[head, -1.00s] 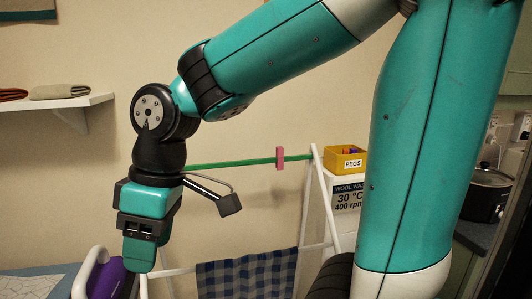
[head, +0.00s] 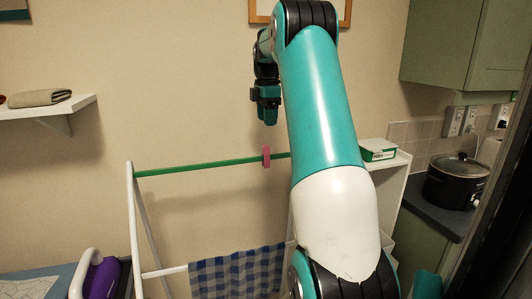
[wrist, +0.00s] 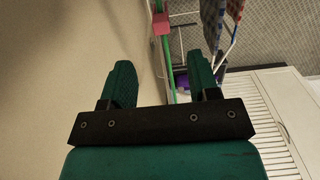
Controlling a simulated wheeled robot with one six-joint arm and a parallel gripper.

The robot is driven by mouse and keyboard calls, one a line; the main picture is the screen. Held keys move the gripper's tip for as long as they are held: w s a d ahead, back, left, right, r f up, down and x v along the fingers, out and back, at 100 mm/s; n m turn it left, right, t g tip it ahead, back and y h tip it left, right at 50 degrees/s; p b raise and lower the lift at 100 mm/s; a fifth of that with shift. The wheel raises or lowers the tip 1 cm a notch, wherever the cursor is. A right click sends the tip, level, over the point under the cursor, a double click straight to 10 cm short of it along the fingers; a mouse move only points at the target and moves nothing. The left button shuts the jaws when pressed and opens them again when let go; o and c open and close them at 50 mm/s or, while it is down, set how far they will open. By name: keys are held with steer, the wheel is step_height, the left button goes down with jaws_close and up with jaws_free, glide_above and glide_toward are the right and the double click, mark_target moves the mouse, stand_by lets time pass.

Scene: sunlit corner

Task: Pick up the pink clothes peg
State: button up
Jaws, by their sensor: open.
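The pink clothes peg (head: 266,156) is clipped on the green rail (head: 200,167) of the drying rack, toward its right part. My gripper (head: 268,120) hangs above the peg in the head view, pointing down, with a gap between them. In the wrist view the peg (wrist: 161,23) shows at the top, on the green rail (wrist: 166,60), beyond my fingertips. My gripper (wrist: 160,75) is open there, with nothing between its two green fingers.
The white rack frame (head: 133,220) carries a blue checked cloth (head: 237,273). A purple iron (head: 104,278) stands at lower left. A white shelf unit (head: 396,165) with a green-and-white box (head: 378,150) is right of my arm. The wall is behind the rail.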

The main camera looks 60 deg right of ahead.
mark_target(266, 146)
step_height(266, 146, down, 7)
steer(key=shift+r+p, duration=0.1)
steer(key=shift+p, duration=0.75)
steer(key=shift+a+f+p, duration=0.2)
steer(key=shift+f+p, duration=1.4)
steer(key=shift+f, duration=1.15)
steer(key=c, duration=1)
